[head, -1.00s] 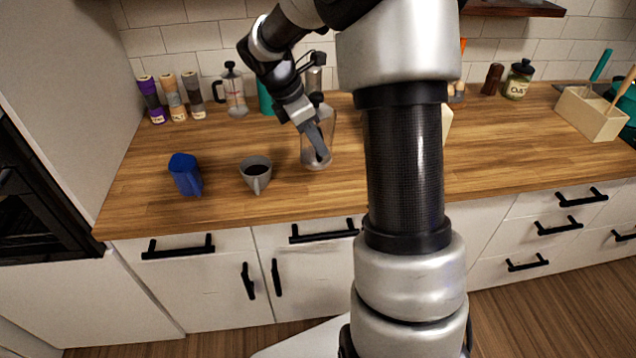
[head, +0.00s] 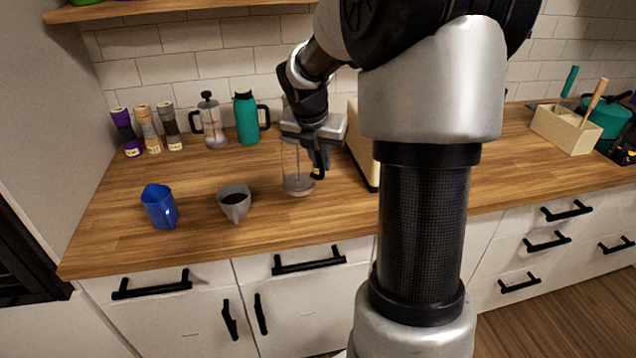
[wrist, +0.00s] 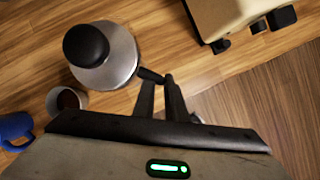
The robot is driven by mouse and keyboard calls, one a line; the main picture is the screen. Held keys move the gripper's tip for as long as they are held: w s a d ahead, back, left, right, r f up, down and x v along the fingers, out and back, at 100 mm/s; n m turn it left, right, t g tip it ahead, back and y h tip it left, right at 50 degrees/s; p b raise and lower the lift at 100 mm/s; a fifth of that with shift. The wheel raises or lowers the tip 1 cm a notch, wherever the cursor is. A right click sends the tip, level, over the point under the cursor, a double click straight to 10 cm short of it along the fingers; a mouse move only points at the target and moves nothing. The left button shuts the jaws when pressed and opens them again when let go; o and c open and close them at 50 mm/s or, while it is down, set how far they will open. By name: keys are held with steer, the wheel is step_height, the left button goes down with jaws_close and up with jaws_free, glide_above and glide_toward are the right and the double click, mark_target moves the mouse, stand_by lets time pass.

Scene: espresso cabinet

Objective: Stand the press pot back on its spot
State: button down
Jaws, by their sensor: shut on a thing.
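A clear glass press pot (head: 297,172) stands upright at the middle of the counter, right of the grey cup. The wrist view shows its metal lid and black knob (wrist: 86,46) from above. My gripper (head: 318,160) is at the right side of the pot, shut on its black handle (wrist: 150,76). The lid is largely hidden by my gripper in the head view. I cannot tell whether the pot's base touches the counter. A second press pot (head: 212,128) with a black knob stands at the back by the wall.
A grey cup of dark liquid (head: 235,203) and a blue jug (head: 160,207) stand left of the held pot. A teal flask (head: 246,120) and several grinders (head: 148,130) line the back. A cream appliance (wrist: 222,16) is close on the right, partly behind my arm.

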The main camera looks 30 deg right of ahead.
mark_target(321, 177)
step_height(321, 177, down, 5)
steer(key=shift+f+b, duration=0.1)
steer(key=shift+b, duration=0.55)
steer(key=c, duration=1.8)
jaws_free()
steer(key=p+v, duration=0.2)
steer(key=v, duration=1)
steer(key=shift+p, duration=0.3)
